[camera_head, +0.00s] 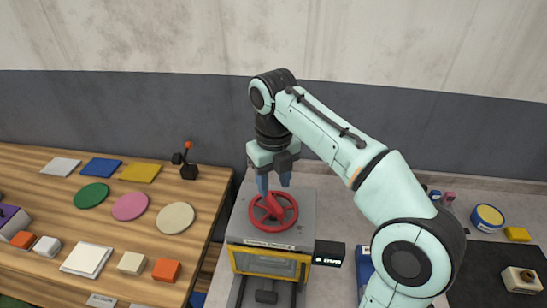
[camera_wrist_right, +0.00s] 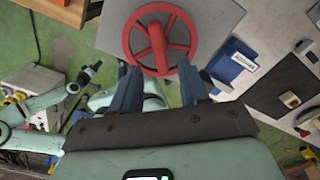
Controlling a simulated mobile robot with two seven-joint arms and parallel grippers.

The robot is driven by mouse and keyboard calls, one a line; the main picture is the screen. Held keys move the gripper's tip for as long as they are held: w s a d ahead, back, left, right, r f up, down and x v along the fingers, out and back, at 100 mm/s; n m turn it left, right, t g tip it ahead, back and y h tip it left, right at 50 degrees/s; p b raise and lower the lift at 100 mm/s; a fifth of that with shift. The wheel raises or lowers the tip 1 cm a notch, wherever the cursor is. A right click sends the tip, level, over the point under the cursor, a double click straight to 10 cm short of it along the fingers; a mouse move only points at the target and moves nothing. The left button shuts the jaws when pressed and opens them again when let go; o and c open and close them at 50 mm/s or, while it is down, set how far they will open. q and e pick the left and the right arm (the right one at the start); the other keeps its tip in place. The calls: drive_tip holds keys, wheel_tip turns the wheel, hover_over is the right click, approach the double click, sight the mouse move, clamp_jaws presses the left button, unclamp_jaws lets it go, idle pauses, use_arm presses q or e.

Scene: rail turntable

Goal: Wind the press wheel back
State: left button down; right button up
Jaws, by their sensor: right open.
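The red press wheel (camera_head: 273,211) lies flat on the grey top of the press (camera_head: 239,228), a box with a yellow-framed front. My right gripper (camera_head: 274,183) points down just above the wheel's far half, its two blue-grey fingers apart. In the right wrist view the wheel (camera_wrist_right: 158,42) shows its rim and spokes. The fingers of my right gripper (camera_wrist_right: 159,78) stand either side of the wheel's near part, with nothing held between them. I cannot tell whether they touch the rim. My left gripper does not show in the head view.
A wooden table (camera_head: 120,215) on the left holds coloured discs, squares and blocks. A black sign (camera_head: 329,254) juts from the press's right side. A blue and yellow round tin (camera_head: 488,218) and a dark mat (camera_head: 478,262) lie on the right. A wall closes the back.

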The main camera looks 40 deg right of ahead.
sight(273, 200)
wheel_tip(273, 200, up, 7)
drive_tip(key=shift+r, duration=0.2)
drive_tip(key=shift+w, duration=0.1)
idle(0.4)
